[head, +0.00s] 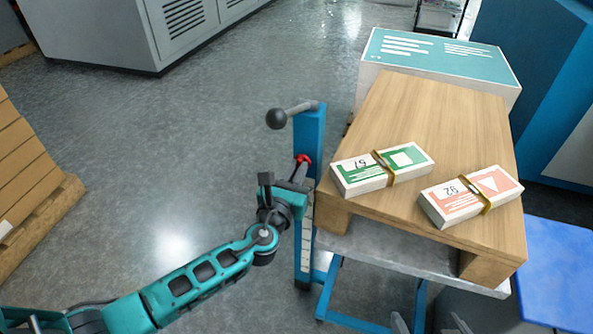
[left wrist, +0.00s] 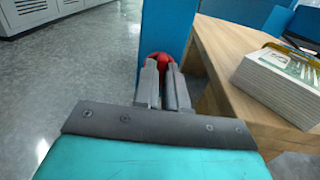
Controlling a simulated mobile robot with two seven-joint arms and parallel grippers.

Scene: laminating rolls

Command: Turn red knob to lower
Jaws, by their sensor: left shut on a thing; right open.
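The red knob (head: 303,159) sits on the side of a blue upright post (head: 308,130) beside the wooden-topped table. My left gripper (head: 298,172) reaches it from below and is shut on it. In the left wrist view the red knob (left wrist: 158,58) shows just beyond and between the left fingertips (left wrist: 163,68), against the blue post; the fingers hide part of it. My right gripper (head: 430,322) shows only as two grey fingertips at the bottom edge, apart and with nothing seen between them, below the table.
A black ball-ended crank (head: 277,118) sticks out left near the post's top. The wooden top (head: 440,110) carries a green-labelled bundle (head: 382,168) and an orange-labelled bundle (head: 470,197). A teal-topped box (head: 440,55) stands behind. Floor left of the post is clear.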

